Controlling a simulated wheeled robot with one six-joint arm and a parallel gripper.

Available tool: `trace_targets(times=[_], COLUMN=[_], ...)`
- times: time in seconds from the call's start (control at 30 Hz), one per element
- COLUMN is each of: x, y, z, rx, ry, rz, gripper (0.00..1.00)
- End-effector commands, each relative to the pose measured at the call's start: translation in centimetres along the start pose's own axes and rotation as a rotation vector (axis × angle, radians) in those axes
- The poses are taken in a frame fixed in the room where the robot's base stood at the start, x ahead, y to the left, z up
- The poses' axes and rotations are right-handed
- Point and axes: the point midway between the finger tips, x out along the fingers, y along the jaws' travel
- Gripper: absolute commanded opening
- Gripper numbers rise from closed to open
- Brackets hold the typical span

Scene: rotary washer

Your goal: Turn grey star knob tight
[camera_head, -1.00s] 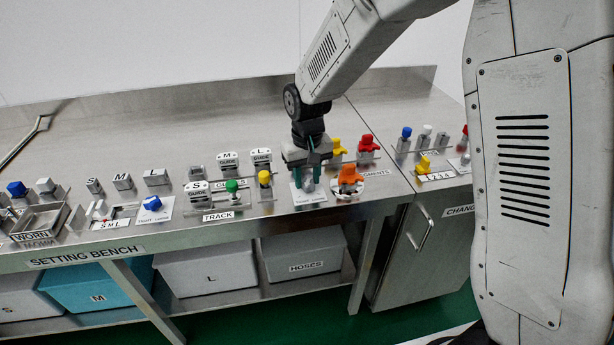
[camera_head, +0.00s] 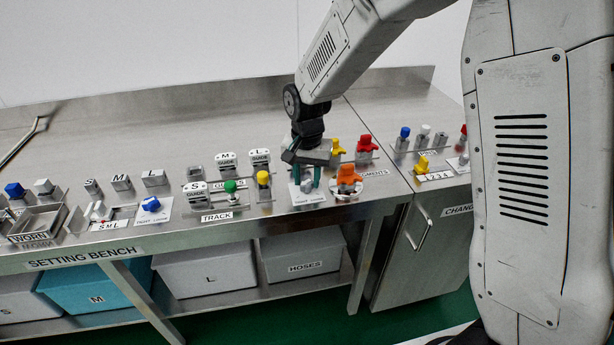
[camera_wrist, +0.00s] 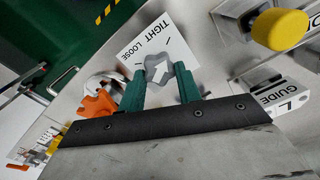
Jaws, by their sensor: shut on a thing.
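The grey star knob (camera_wrist: 160,69) sits on a white plate (camera_wrist: 128,47) printed TIGHT and LOOSE. A white arrow on the knob points to the upper right in the wrist view. My gripper (camera_wrist: 158,80) has its two teal fingers on either side of the knob and is shut on it. In the head view my gripper (camera_head: 306,180) points down onto the knob (camera_head: 307,187) near the bench's front edge. The fingers partly hide the knob there.
An orange knob (camera_head: 348,174) on a round white base stands close right of my gripper. A yellow knob (camera_head: 263,178) and a green one (camera_head: 231,187) stand to the left. Red and yellow pieces stand behind. The bench's rear surface is clear.

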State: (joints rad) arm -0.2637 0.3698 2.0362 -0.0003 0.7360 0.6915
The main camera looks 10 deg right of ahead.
Motion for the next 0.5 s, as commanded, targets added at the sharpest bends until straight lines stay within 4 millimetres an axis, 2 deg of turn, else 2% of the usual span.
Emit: trace_targets(times=[0.4, 0.43, 0.5], x=[-0.06, -0.06, -0.06], y=[-0.03, -0.03, -0.03], z=[-0.03, -0.03, -0.03], rx=[0.008, 0.008, 0.008], ry=[0.001, 0.001, 0.001], rz=[-0.001, -0.002, -0.001], gripper=[0.11, 0.39, 0.55])
